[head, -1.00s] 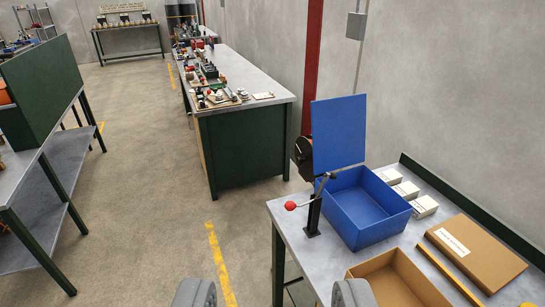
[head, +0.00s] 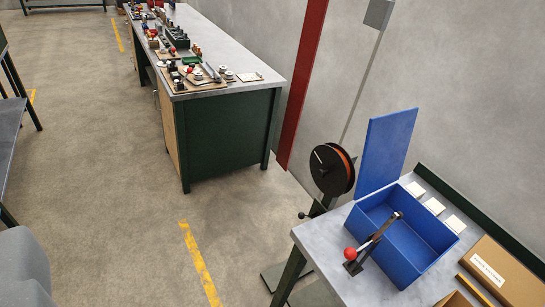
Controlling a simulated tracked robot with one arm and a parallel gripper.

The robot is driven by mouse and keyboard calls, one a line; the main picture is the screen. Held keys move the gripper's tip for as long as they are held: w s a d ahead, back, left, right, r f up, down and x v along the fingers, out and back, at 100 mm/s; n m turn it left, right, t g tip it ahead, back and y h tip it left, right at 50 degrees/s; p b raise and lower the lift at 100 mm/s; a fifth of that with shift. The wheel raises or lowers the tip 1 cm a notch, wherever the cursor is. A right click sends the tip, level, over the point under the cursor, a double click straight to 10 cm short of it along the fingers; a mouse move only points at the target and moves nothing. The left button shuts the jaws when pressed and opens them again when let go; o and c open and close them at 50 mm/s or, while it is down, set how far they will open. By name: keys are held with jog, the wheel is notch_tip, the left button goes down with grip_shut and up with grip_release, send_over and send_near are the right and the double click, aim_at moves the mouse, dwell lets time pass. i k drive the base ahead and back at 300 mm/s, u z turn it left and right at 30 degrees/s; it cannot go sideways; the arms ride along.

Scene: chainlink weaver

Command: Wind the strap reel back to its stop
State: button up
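The strap reel (head: 330,170) is a black disc with an orange-brown edge showing at its right. It stands upright on a dark floor stand behind the left end of the near bench, with a pale mark on its face. A small dark knob (head: 302,215) sticks out to the left on the stand below the reel. The lower stand is partly hidden by the bench. My gripper is not in view, so whether it is open or shut does not show.
The near bench (head: 330,258) carries a blue open-lidded box (head: 430,262), a red-knobbed lever (head: 350,253), and a flat brown carton (head: 505,270). A green bench (head: 235,140) with parts stands further back. Bare floor with a yellow line (head: 197,255) lies left of the near bench.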

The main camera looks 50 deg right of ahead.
aim_at(332, 169)
jog(key=z, duration=0.15)
jog(key=i, duration=1.25)
jog(key=z, duration=0.6)
jog(key=i, duration=0.4)
jog(key=z, duration=0.25)
